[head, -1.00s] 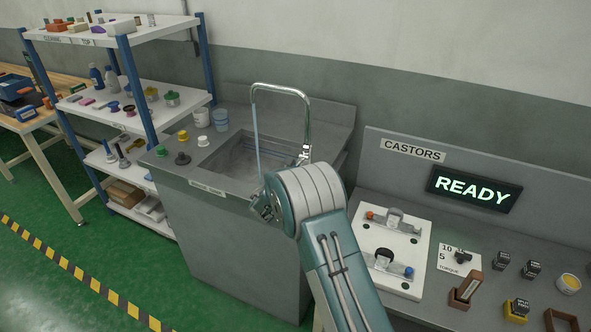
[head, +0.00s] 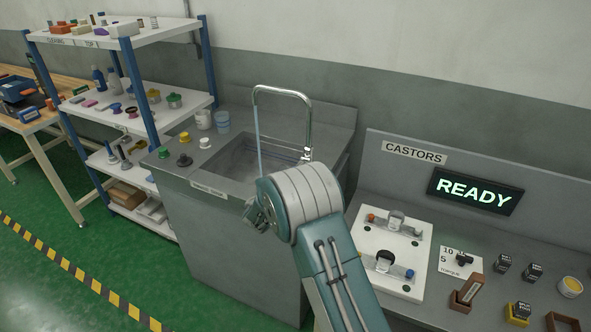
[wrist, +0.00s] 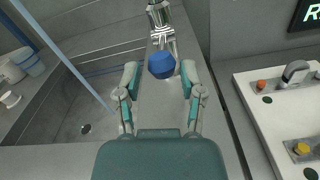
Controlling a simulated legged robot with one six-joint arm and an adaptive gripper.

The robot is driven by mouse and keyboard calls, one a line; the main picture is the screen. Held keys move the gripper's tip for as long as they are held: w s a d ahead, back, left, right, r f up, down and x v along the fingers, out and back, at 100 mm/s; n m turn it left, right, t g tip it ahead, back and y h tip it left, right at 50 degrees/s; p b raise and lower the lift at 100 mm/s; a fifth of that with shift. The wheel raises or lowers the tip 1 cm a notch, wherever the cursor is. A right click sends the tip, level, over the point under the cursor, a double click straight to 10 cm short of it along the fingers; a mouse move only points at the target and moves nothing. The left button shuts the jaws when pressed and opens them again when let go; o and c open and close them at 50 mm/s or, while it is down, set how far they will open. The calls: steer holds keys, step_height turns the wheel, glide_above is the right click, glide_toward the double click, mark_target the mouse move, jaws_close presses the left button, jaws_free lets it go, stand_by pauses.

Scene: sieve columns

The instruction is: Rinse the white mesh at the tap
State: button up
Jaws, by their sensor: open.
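The tap (head: 308,125) arches over the grey sink (head: 225,165), with a thin pale-blue stream (head: 258,140) coming down from its spout. The stream (wrist: 65,58) also crosses the left of the wrist view into the basin. My gripper (wrist: 160,82) is open and empty over the counter at the sink's right side. A blue knob (wrist: 162,65) shows between and slightly beyond the fingertips, in front of the tap's metal base (wrist: 162,38); I cannot tell whether the fingers touch it. In the head view my arm's wrist hides most of the gripper. I cannot make out the white mesh.
Yellow, green and dark knobbed pieces (head: 184,137) and tubs (head: 203,119) stand left of the sink. A shelf rack (head: 112,125) is further left. The CASTORS bench with a white fixture plate (head: 375,230) and lit READY sign (head: 475,192) is close on the right.

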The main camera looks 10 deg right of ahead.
steer(key=v, duration=0.8)
steer(key=shift+s+a, duration=0.15)
steer(key=shift+a, duration=0.1)
steer(key=shift+d, duration=0.1)
